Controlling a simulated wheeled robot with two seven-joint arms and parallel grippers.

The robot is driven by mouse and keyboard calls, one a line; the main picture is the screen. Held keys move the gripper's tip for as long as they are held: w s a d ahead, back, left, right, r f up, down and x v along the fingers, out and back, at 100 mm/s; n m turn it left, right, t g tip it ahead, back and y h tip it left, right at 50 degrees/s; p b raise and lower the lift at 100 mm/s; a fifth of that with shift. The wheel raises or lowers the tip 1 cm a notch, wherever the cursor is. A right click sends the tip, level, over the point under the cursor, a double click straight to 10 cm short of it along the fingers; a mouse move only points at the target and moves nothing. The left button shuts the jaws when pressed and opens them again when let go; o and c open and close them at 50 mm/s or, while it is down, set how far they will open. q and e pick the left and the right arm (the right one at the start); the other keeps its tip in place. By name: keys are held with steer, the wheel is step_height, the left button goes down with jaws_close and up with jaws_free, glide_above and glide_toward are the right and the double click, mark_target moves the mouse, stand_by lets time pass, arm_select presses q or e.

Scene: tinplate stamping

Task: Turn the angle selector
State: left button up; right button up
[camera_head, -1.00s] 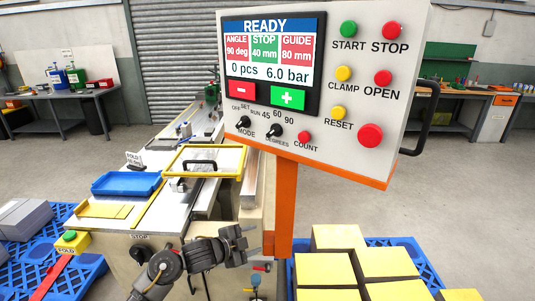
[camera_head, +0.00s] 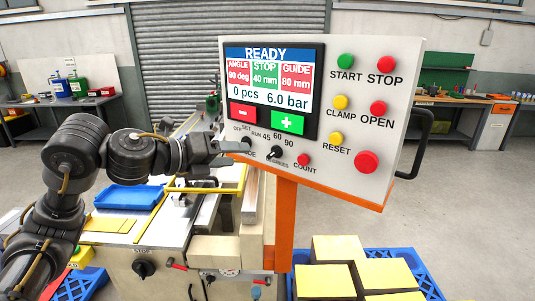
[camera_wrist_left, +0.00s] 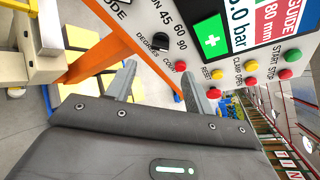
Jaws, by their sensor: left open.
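The angle selector (camera_head: 276,152) is a small black knob at the lower edge of the white control panel (camera_head: 330,155). It is marked 45, 60, 90 and DEGREES. The screen (camera_head: 268,85) reads READY, with angle 90 deg. My left gripper (camera_head: 236,152) is at the panel's lower left, in front of the MODE area and left of the angle selector. It partly hides the MODE lettering. In the left wrist view the gripper (camera_wrist_left: 158,86) is open and empty, and the angle selector (camera_wrist_left: 160,42) shows beyond and between the fingertips, apart from them. My right gripper is not seen.
The red COUNT button (camera_head: 303,159) is close to the selector's right. Above are the minus button (camera_head: 243,114) and plus button (camera_head: 287,123). The orange post (camera_head: 286,225) stands below the panel. Yellow-topped blocks (camera_head: 325,280) lie on a blue pallet.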

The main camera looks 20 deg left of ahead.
mark_target(270, 155)
arm_select(q)
steer(key=p+x, duration=0.2)
steer(key=x, duration=0.8)
steer(key=shift+w+d+f+p, duration=0.1)
steer(key=shift+w+d+p, duration=0.15)
steer(key=shift+w+p, duration=0.05)
steer(key=shift+c, duration=0.3)
steer(key=c, duration=0.9)
